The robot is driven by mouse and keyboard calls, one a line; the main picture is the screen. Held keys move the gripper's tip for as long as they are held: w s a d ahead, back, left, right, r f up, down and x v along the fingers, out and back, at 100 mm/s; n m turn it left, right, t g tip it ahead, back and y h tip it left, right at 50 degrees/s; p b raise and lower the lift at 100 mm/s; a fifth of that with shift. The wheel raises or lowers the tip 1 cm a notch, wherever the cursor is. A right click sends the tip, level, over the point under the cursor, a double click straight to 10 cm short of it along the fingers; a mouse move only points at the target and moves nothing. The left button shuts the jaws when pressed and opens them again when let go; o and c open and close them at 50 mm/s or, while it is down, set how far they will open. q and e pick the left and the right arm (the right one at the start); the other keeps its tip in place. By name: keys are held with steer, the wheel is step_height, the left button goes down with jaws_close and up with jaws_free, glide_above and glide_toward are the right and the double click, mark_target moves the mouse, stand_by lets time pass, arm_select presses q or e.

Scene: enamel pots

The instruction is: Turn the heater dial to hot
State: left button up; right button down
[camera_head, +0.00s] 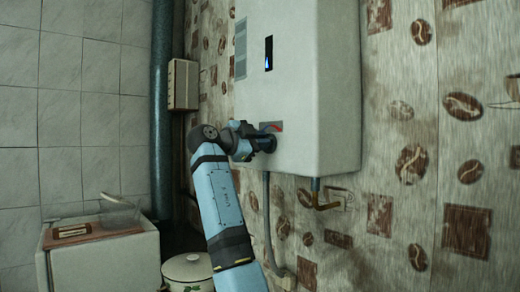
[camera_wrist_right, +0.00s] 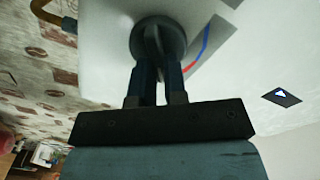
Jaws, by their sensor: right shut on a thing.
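The heater (camera_head: 315,75) is a white box on the patterned wall in the head view. Its dark round dial (camera_wrist_right: 172,36) has a raised grip bar and sits on the heater's face in the right wrist view. A curved red and blue mark shows beside the dial in that view, and its red part shows in the head view. My right gripper (camera_wrist_right: 157,68) is shut on the dial's grip bar. In the head view my right gripper (camera_head: 264,143) is at the heater's lower face and hides most of the dial. My left gripper is not in view.
A small dark window (camera_head: 268,53) with a blue flame is on the heater. A bent brass pipe (camera_head: 318,200) and a grey pipe (camera_head: 267,215) are below it. A white lidded pot (camera_head: 187,268) and a pale cabinet (camera_head: 105,265) stand at lower left. A dark vertical pipe (camera_head: 162,110) runs behind.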

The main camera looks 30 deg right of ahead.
steer(key=shift+m+b, duration=0.3)
steer(key=shift+m, duration=0.4)
steer(key=c, duration=1.2)
jaws_free()
steer(key=shift+o, duration=0.2)
steer(key=s+a+b, duration=0.1)
steer(key=a, duration=1.2)
steer(key=shift+a, duration=0.35)
